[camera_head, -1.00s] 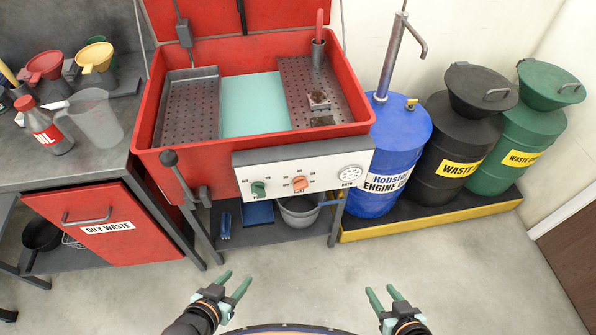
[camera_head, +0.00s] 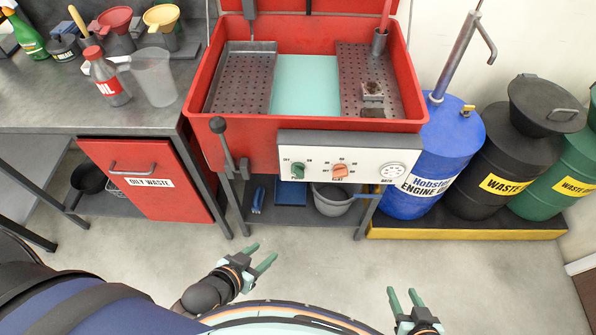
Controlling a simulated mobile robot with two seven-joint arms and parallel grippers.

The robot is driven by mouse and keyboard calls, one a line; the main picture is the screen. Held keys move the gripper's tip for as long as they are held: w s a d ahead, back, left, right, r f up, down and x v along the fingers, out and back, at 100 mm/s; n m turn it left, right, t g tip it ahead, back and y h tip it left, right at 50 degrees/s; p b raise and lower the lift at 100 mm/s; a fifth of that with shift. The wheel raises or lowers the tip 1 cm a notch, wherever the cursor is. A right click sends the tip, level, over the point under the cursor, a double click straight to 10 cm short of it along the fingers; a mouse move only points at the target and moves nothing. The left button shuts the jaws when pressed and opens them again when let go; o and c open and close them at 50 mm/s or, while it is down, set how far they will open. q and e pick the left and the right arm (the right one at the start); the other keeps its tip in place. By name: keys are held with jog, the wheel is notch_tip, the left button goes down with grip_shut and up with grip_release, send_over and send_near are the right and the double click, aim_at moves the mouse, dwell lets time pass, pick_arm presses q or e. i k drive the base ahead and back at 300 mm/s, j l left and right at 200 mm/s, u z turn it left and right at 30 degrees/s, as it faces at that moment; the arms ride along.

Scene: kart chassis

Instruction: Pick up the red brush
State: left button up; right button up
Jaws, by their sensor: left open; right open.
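The red brush (camera_head: 386,14) stands upright in a grey metal cup (camera_head: 379,42) at the back right of the red parts washer (camera_head: 203,97). Only its red handle shows, cut by the top picture edge; its lower end is hidden in the cup. My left gripper (camera_head: 261,254) is open and empty, low in front of the washer. My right gripper (camera_head: 404,299) is open and empty at the bottom, right of centre. Both are well away from the brush.
A blue drum (camera_head: 424,180) and a black waste can (camera_head: 485,165) stand to the right. The floor in front is clear.

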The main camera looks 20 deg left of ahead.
aim_at(386, 14)
jog(key=u, duration=0.45)
jog(key=l+u, duration=0.2)
jog(key=u, duration=0.15)
jog(key=l+u, duration=0.2)
jog(key=u, duration=0.2)
jog(key=l+u, duration=0.35)
jog(key=k+l+u, duration=0.1)
jog(key=l+u, duration=0.15)
jog(key=k+l+u, duration=0.25)
jog(key=l, duration=0.2)
jog(key=k+l, duration=0.1)
jog(key=l, duration=0.2)
jog(key=l+u, duration=0.1)
jog(key=l, duration=0.2)
jog(key=k+l, duration=0.15)
jog(key=l+u, duration=0.05)
jog(key=l, duration=0.1)
